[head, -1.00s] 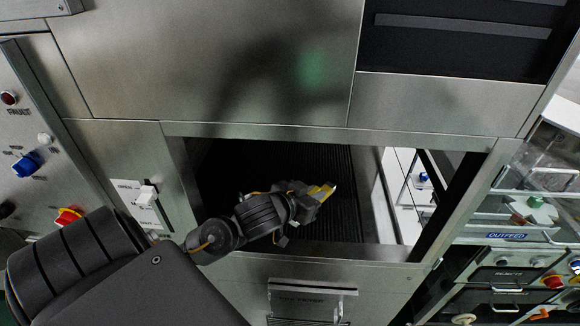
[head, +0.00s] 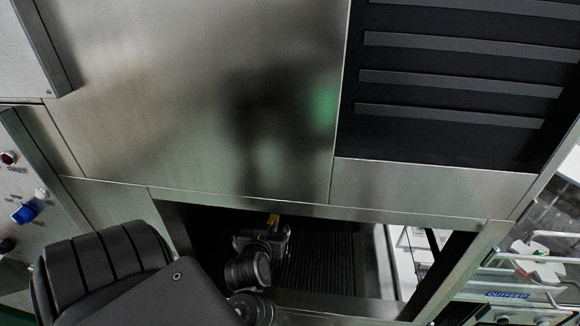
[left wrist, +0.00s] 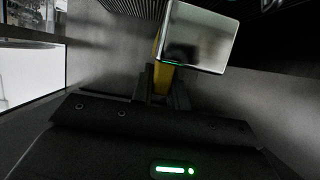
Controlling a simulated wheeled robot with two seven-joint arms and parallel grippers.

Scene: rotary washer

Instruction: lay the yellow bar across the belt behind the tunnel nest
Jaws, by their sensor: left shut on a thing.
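My left gripper (head: 268,230) reaches into the wide opening of the steel machine, over the dark ribbed belt (head: 320,255). It is shut on the yellow bar (head: 273,219), of which only a short bit shows in the head view. In the left wrist view the yellow bar (left wrist: 163,76) stands out from between the fingers (left wrist: 162,92), partly hidden behind a shiny metal block (left wrist: 198,42). I cannot tell for sure whether this block is the tunnel nest, or whether the bar touches it. My right gripper is in neither view.
The steel frame (head: 320,207) edges the opening above my arm. A control panel with a blue knob (head: 24,213) is at the left. A clear-walled outfeed station (head: 520,265) is at the right. The belt right of my gripper looks clear.

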